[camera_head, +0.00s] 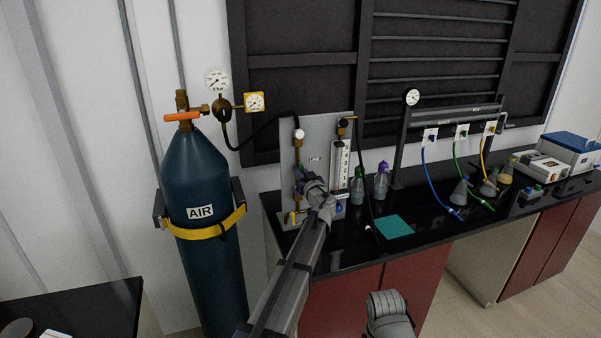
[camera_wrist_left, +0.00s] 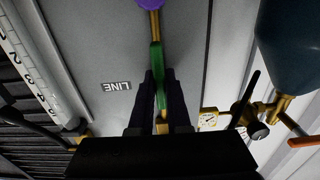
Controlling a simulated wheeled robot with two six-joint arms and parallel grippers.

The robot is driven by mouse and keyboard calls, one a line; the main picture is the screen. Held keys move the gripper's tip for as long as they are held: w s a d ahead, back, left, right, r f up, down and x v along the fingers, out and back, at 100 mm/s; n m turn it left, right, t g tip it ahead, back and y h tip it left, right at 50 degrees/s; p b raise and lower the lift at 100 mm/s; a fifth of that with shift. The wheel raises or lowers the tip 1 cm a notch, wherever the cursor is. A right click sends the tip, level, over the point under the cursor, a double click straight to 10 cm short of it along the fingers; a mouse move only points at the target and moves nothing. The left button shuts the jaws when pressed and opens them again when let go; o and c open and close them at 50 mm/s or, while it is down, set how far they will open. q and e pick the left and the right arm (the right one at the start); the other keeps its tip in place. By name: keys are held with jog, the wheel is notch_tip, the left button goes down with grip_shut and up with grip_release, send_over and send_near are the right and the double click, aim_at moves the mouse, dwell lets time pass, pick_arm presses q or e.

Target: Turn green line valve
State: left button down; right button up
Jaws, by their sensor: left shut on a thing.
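The green line valve handle (camera_wrist_left: 157,65) is a narrow green lever on a brass pipe in the left wrist view. It lies between the fingers of my left gripper (camera_wrist_left: 160,100), which is shut on it. In the head view my left gripper (camera_head: 304,187) is at the front of the grey upright panel (camera_head: 318,132), and my own wrist hides most of the handle. The LINE label (camera_wrist_left: 116,87) is on the panel beside the handle. A purple knob (camera_wrist_left: 150,3) sits at the end of the same pipe.
A dark blue AIR cylinder (camera_head: 197,265) with a yellow strap stands left of the bench. A hose (camera_head: 363,190) hangs right of the panel.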

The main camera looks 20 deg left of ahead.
pick_arm(q)
jog(key=shift+m, duration=0.3)
jog(key=m, duration=0.3)
jog(key=shift+w+d+m, duration=0.1)
jog(key=shift+d+m, duration=0.05)
jog(key=shift+m, duration=0.15)
jog(key=m, duration=0.4)
jog(key=shift+d+f+m, duration=0.1)
jog(key=shift+f+m, duration=0.05)
jog(key=shift+m, duration=0.15)
jog(key=shift+w+d+f+m+b, duration=0.1)
jog(key=shift+f+m+b, duration=0.1)
jog(key=shift+m, duration=2.05)
jog(key=shift+f+m+b, duration=0.1)
jog(key=shift+m+b, duration=0.1)
jog(key=shift+m, duration=2.05)
jog(key=c, duration=0.9)
grip_release()
